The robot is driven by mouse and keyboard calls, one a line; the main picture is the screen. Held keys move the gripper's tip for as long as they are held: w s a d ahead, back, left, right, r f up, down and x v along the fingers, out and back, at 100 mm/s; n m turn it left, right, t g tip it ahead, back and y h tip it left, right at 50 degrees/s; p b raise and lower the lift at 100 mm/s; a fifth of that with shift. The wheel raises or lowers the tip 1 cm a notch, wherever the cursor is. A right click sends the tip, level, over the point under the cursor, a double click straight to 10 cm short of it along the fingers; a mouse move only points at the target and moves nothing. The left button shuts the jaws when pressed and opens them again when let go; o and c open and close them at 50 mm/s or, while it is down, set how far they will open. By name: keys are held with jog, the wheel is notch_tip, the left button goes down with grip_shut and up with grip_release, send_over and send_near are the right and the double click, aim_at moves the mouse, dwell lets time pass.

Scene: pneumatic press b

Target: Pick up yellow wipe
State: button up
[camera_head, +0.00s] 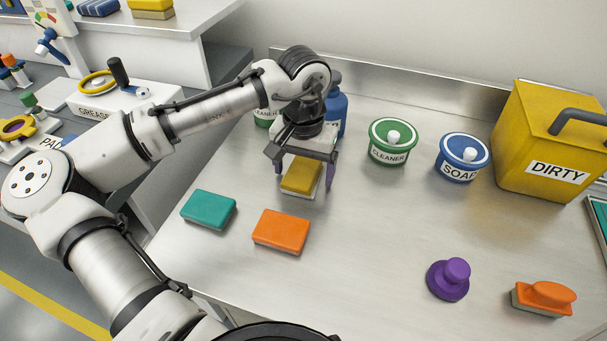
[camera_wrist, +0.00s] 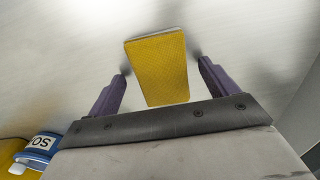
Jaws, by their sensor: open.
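The yellow wipe (camera_head: 301,176) is a flat yellow block with a pale underside, lying on the steel table behind the teal and orange blocks. In the wrist view the yellow wipe (camera_wrist: 158,68) sits between the two purple fingers, with a gap on each side. My gripper (camera_head: 304,178) points down over it, with one finger to its left and one to its right. My gripper (camera_wrist: 161,70) is open and holds nothing. I cannot tell how far the fingertips are above the table.
A teal block (camera_head: 208,209) and an orange block (camera_head: 281,231) lie in front. Behind and right stand a blue bottle (camera_head: 337,110), a green CLEANER tub (camera_head: 389,151), a blue SOAP tub (camera_head: 460,166) and a yellow DIRTY bin (camera_head: 530,130). A purple knob (camera_head: 449,280) and an orange-handled brush (camera_head: 543,297) lie front right.

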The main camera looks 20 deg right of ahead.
aim_at(304, 172)
jog(key=c, duration=1.1)
jog(key=shift+r, duration=0.1)
jog(key=shift+c, duration=0.2)
notch_tip(304, 172, up, 20)
jog(key=p, duration=0.1)
jog(key=shift+p, duration=0.3)
